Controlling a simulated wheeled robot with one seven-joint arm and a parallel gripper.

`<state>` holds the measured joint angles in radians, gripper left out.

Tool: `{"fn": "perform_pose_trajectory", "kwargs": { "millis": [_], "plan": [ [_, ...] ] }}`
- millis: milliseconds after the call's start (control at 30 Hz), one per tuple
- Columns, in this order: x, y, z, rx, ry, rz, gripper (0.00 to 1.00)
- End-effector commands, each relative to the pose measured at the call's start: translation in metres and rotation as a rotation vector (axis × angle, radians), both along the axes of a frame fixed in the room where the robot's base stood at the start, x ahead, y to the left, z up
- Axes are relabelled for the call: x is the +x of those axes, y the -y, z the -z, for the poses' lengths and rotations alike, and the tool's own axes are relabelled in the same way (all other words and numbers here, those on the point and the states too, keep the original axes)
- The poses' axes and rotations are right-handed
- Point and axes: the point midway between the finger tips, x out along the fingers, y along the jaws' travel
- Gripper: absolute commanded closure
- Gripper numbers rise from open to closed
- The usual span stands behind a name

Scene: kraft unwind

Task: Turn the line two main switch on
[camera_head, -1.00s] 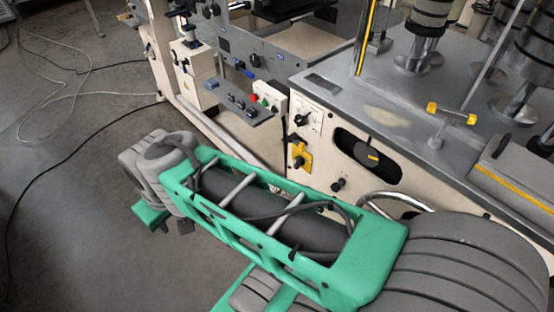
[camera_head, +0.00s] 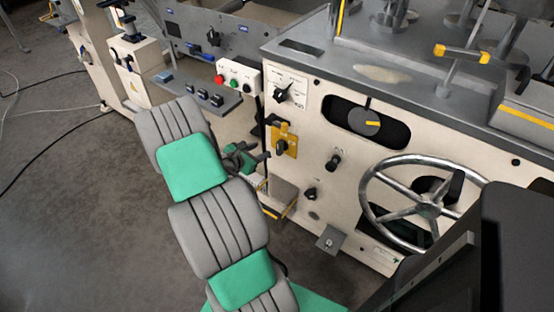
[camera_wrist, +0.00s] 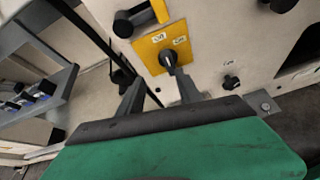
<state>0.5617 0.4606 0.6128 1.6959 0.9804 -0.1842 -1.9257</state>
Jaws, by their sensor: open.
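A rotary switch with a black knob (camera_head: 281,147) sits on a yellow plate (camera_head: 291,140) on the cream machine front. In the wrist view the knob (camera_wrist: 168,59) is just beyond my fingertips, with two small white labels above it on the yellow plate (camera_wrist: 152,50). The labels are too small to read surely, and I cannot tell the knob's exact setting. My gripper (camera_wrist: 157,80) is open and empty, its fingers pointing at the switch from below. In the head view my gripper (camera_head: 258,161) is left of and slightly below the switch, partly hidden by my arm.
A black handle (camera_wrist: 135,20) with yellow sits just above the switch. A selector dial (camera_head: 283,93) and a button box (camera_head: 238,77) are higher up. A handwheel (camera_head: 428,205) juts out at right. A grey control shelf (camera_head: 205,98) lies left. Open floor is left.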

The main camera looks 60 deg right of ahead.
Motion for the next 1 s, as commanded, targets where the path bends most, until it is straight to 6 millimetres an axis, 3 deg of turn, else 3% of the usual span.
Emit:
{"fn": "perform_pose_trajectory", "kwargs": {
  "millis": [33, 133, 533, 867, 1000],
  "plan": [
    [-0.011, 0.009, 0.016, -0.022, -0.083, -0.022, 0.58],
    [-0.02, 0.021, 0.02, -0.043, -0.166, -0.05, 0.58],
    [-0.031, 0.081, 0.044, -0.043, -0.168, -0.048, 0.58],
    [-0.031, 0.088, 0.045, -0.042, -0.167, -0.052, 0.58],
    [-0.031, 0.088, 0.045, -0.042, -0.167, -0.052, 0.7]
  ]
}}
